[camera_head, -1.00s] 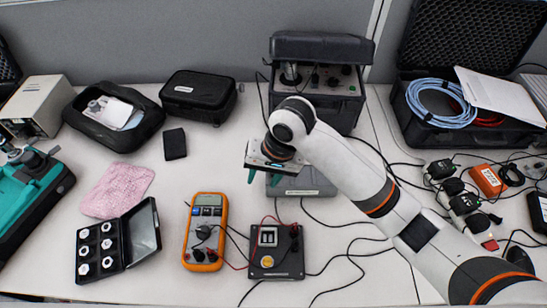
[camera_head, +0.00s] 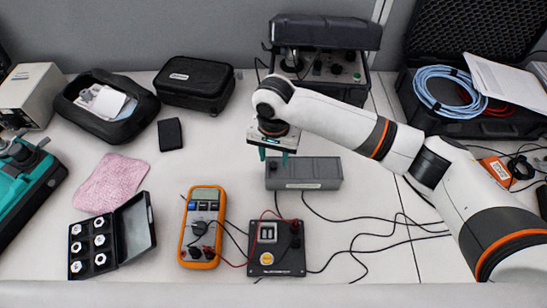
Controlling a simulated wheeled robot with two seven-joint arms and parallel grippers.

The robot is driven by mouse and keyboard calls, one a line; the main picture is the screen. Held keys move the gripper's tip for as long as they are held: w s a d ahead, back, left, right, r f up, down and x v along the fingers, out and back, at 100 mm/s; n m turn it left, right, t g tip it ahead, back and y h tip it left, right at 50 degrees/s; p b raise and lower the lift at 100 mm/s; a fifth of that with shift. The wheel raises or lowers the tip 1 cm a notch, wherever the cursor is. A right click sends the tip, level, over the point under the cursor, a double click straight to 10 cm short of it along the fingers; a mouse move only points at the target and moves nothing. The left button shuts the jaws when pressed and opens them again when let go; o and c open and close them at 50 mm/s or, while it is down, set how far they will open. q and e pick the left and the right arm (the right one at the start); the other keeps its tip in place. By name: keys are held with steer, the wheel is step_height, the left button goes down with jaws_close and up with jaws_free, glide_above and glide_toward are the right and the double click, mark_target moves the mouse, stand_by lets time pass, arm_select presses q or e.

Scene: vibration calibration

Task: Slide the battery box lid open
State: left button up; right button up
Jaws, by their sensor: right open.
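A long grey box (camera_head: 303,173) with a flat top and a pale label on its front lies mid-table; it looks like the battery box, and its lid seems shut. My right gripper (camera_head: 273,155) points down with its teal fingertips apart and nothing between them. It is at the box's back left corner in the picture, seemingly above it; I cannot tell whether it touches. My right arm comes in from the lower right. My left gripper is not in view.
A black instrument case (camera_head: 318,68) stands behind the grey box. In front lie an orange multimeter (camera_head: 203,228) and a black switch box (camera_head: 276,248) with wires. Black cables (camera_head: 385,222) run across the table at right. A pink cloth (camera_head: 112,181) lies left.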

steer(key=shift+f, duration=1.1)
jaws_close()
